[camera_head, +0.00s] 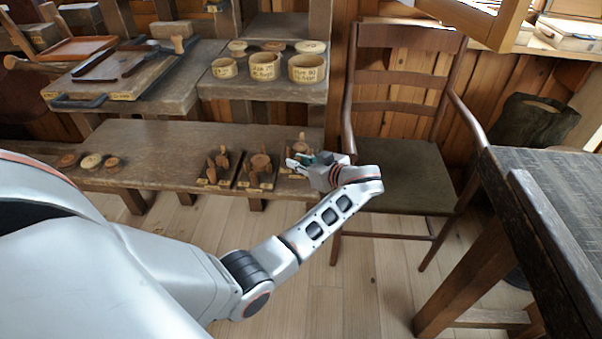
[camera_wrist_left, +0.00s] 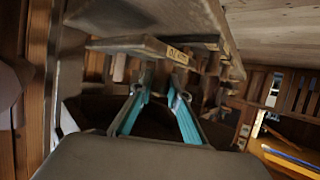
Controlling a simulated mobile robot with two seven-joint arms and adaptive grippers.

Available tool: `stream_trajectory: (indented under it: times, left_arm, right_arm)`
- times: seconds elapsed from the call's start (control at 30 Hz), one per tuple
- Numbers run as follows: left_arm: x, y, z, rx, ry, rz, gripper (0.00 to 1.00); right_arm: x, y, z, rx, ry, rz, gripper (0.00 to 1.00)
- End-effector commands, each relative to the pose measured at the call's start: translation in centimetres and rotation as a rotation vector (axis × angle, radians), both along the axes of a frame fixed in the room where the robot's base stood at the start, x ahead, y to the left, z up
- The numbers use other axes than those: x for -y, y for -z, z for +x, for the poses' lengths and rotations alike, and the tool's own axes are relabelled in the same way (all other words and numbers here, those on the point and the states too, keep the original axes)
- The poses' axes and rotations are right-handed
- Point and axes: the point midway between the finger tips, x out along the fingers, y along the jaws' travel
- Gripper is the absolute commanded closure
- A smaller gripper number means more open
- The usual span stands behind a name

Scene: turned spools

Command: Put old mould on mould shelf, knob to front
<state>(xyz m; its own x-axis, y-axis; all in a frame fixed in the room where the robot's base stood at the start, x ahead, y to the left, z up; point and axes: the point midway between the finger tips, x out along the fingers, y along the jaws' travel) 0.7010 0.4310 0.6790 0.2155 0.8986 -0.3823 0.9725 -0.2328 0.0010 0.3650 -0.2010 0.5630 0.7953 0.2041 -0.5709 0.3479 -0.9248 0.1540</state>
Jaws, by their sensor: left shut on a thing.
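My left gripper (camera_head: 296,162) is at the right end of the low wooden bench (camera_head: 150,145), over the rightmost of three dark labelled boards. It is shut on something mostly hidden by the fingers. A brown wooden piece with an upright knob (camera_head: 301,142) shows just behind the fingers; I cannot tell whether it is the held mould. In the left wrist view the teal fingers (camera_wrist_left: 160,82) reach toward a plank edge with a small pale label (camera_wrist_left: 178,55). Which way the held thing's knob faces is unclear. My right gripper is not in view.
Turned wooden pieces stand on the left board (camera_head: 217,165) and middle board (camera_head: 260,163), close to the gripper. Small discs (camera_head: 91,161) lie at the bench's left. Labelled round tubs (camera_head: 265,66) stand on the shelf above. A chair (camera_head: 405,175) stands just right of the gripper.

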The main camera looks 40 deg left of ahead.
Motion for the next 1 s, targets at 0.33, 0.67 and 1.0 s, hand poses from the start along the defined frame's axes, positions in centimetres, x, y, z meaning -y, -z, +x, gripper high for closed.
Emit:
stream_trajectory:
  times: [0.33,0.67,1.0]
  left_arm:
    - [0.0,4.6,0.0,0.000,0.000,0.003,1.00]
    - [0.0,4.5,0.1,0.006,0.000,0.002,1.00]
    - [0.0,4.8,0.1,0.003,0.001,-0.001,0.67]
  right_arm:
    - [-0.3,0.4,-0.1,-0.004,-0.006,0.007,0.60]
    - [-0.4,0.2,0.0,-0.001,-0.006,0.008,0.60]
    - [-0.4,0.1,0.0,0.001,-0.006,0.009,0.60]
